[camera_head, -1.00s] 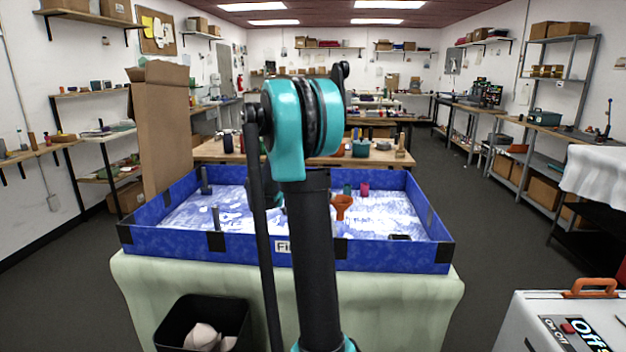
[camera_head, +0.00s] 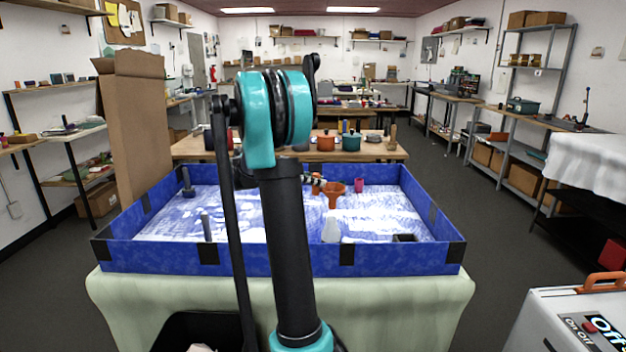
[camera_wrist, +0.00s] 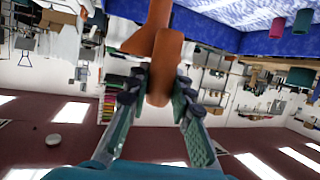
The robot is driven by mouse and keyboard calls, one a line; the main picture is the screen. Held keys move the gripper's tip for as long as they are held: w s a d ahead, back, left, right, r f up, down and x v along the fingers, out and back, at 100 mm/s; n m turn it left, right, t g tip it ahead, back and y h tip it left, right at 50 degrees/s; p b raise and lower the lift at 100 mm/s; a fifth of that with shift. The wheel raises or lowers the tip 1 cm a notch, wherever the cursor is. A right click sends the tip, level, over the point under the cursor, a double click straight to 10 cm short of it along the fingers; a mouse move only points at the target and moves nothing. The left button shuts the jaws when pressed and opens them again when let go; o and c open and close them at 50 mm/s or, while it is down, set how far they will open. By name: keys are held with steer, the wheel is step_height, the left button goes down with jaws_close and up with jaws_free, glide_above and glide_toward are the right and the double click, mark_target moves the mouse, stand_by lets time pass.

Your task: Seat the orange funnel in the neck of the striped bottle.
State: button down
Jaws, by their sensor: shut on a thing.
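The orange funnel (camera_head: 335,189) is above the blue-walled tray, to the right of my arm in the head view. My gripper (camera_head: 318,183) is shut on it, mostly hidden behind my arm. In the wrist view my gripper (camera_wrist: 158,92) has both fingers against the orange funnel (camera_wrist: 158,60). A pale, whitish bottle (camera_head: 331,231) stands in the tray near its front wall, below the funnel in the picture. The funnel and this bottle look apart. I cannot make out stripes on it at this size, and no other bottle in the tray is clear.
The blue tray wall (camera_head: 400,259) surrounds a white and blue floor. A pink cup (camera_head: 359,185) stands toward the back. Floor left of my arm is mostly clear.

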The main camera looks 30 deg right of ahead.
mark_target(316, 195)
steer(key=shift+f, duration=1.6)
steer(key=shift+f, duration=0.35)
steer(key=shift+f, duration=0.35)
steer(key=shift+f, duration=0.35)
steer(key=shift+f, duration=0.3)
steer(key=shift+f, duration=0.35)
steer(key=shift+f, duration=0.75)
steer(key=c, duration=1.3)
jaws_free()
steer(key=shift+o, duration=0.2)
